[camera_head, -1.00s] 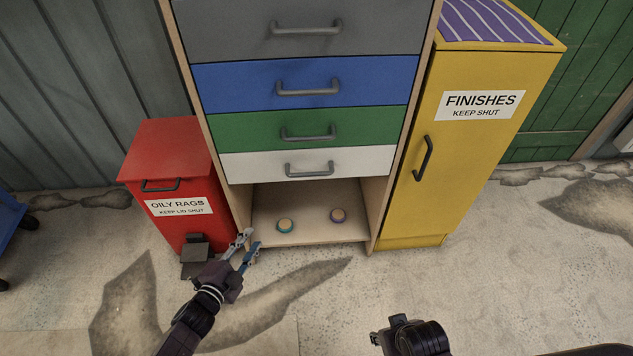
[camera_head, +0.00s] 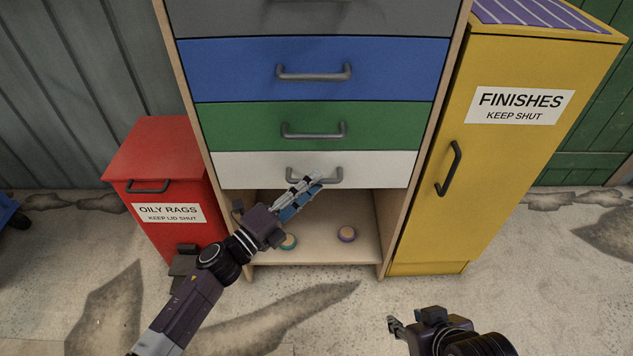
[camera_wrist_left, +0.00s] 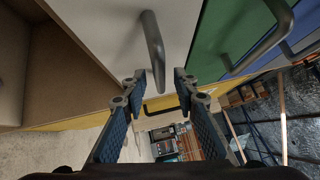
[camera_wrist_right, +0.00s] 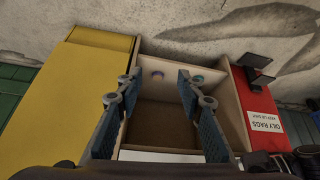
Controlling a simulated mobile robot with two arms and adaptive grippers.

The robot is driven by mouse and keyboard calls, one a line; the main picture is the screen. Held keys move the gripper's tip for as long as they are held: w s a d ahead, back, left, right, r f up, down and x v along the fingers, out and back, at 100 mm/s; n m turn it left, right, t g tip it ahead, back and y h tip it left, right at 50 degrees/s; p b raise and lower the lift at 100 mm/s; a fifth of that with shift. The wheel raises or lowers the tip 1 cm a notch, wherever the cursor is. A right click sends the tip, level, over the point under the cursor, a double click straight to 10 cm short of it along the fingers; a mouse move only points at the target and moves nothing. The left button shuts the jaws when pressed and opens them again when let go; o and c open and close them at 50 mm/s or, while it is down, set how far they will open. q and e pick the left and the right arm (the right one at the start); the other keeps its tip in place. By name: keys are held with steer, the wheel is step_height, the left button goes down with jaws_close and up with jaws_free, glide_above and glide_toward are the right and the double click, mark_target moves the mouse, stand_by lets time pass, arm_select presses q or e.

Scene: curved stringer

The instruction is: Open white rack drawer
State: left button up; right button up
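The white drawer (camera_head: 376,168) is the lowest drawer of the rack, flush in its frame, with a grey bar handle (camera_head: 332,175). My left gripper (camera_head: 312,186) is in front of this handle and hides part of it in the head view. In the left wrist view the white drawer's handle (camera_wrist_left: 153,45) lies just ahead of the gap between the open fingers (camera_wrist_left: 155,82), and nothing shows gripped. My right gripper (camera_head: 392,323) is low at the front right. The right wrist view shows its fingers (camera_wrist_right: 155,82) apart and empty, facing the rack's lower opening.
Green (camera_head: 245,128) and blue (camera_head: 230,72) drawers sit above. Two small round objects, one teal-edged (camera_head: 289,241), one purple-edged (camera_head: 347,234), lie on the bottom shelf. A red bin (camera_head: 160,160) stands left and a yellow cabinet (camera_head: 490,170) right. The floor in front is clear.

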arm_select(q)
steer(key=shift+x, duration=0.95)
steer(key=shift+c, duration=0.5)
steer(key=shift+a, duration=0.1)
jaws_close()
